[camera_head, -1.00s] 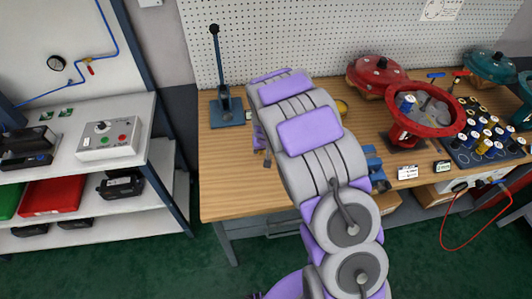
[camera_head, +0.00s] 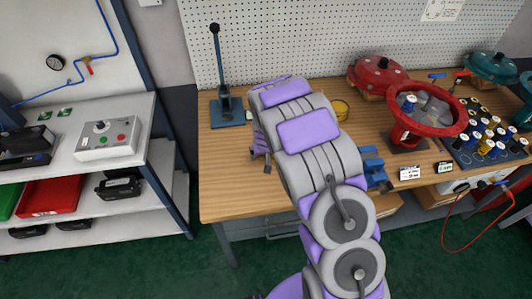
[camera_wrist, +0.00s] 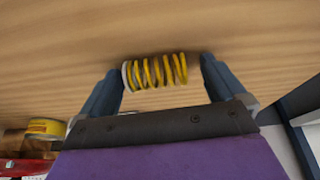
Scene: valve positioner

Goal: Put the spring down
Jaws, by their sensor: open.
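The yellow coil spring (camera_wrist: 156,71) lies on its side on the wooden bench top in the wrist view, with a pale ring at its left end. My gripper (camera_wrist: 161,76) is open, with its two dark fingers on either side of the spring. There is a gap at the right finger; the left finger is very close, and I cannot tell if it touches. In the head view my gripper (camera_head: 262,158) is low over the bench's left part, and my arm hides the spring.
A yellow round container (camera_head: 341,109) and a blue vise-like block (camera_head: 373,166) are right of my arm. A red open housing (camera_head: 405,130) stands farther right. The front left bench top (camera_head: 235,190) is clear.

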